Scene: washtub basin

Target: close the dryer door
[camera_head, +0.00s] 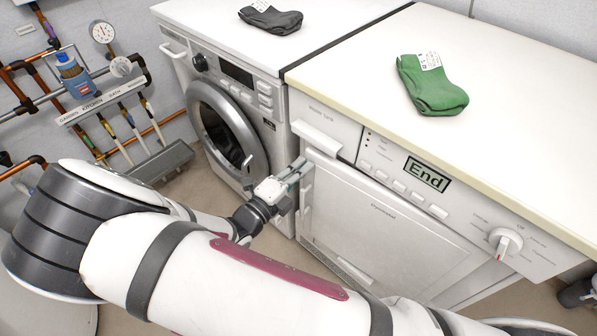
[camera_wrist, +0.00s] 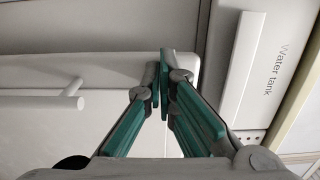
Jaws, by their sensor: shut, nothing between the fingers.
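The dryer is the white machine on the right, with an "End" display (camera_head: 427,174). A pale bar handle (camera_head: 307,192) is at the door's left edge, and a bar handle also shows in the wrist view (camera_wrist: 55,105). My gripper (camera_head: 303,164) is at the dryer's upper left front, by the door's top left corner. In the wrist view its green-padded fingers (camera_wrist: 163,82) meet at the tips with nothing between them, close to the white front. Contact is unclear.
The "Water tank" drawer (camera_wrist: 262,70) is right of the fingers in the wrist view. A washing machine with a round door (camera_head: 222,128) stands left of the dryer. A green sock (camera_head: 431,84) and a dark sock (camera_head: 271,18) lie on top. Pipes (camera_head: 60,95) line the left wall.

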